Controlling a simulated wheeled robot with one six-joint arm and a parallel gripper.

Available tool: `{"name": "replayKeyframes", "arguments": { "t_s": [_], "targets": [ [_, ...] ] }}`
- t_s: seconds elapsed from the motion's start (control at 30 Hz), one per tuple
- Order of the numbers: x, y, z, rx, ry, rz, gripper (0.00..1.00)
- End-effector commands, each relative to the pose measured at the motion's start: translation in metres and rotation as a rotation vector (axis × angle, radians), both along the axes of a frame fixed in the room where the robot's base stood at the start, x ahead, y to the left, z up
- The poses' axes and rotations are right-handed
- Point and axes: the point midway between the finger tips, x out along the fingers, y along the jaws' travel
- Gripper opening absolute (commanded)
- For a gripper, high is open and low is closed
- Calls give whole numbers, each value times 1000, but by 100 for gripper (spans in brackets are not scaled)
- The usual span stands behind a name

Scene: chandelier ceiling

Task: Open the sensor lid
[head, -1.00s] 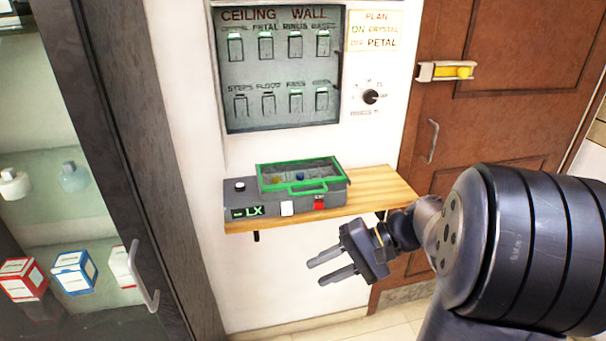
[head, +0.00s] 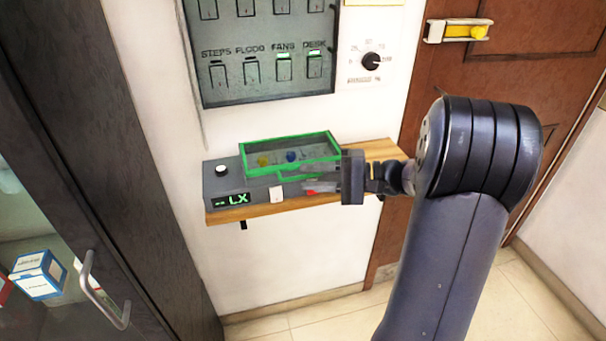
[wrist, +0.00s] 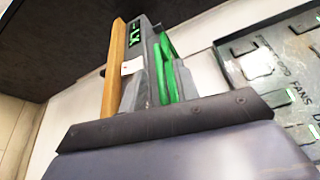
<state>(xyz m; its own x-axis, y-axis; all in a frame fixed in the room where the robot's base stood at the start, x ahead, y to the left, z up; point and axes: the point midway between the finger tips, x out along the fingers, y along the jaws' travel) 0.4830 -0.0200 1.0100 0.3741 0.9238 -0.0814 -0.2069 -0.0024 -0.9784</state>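The sensor box (head: 224,184) is grey and sits on a wooden shelf against the wall. Its clear lid with a green frame (head: 262,171) looks shut, with small yellow and blue things under it. A green handle is on the lid's front side, partly hidden by my gripper in the head view; green lid parts also show in the wrist view (wrist: 182,75). My gripper (head: 310,178) is at the box's front right, its two fingers apart and pointing left near the handle. I cannot tell whether they touch or straddle it.
The box front has a lit LX display (head: 232,199), a white switch (head: 276,194) and a red one (head: 318,188). The wooden shelf (head: 255,211) is narrow. A switch panel (head: 270,95) and dial are above; a glass cabinet handle (head: 98,290) is at left.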

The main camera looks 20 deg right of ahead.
Motion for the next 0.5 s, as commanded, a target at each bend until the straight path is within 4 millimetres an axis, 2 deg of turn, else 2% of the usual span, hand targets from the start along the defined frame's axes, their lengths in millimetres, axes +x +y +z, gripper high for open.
{"name": "replayKeyframes", "arguments": {
  "t_s": [0.2, 0.5],
  "targets": [
    [8, 20, -2, 0, 1, 1, 30],
    [9, 23, -2, -1, 1, -1, 30]
  ]
}}
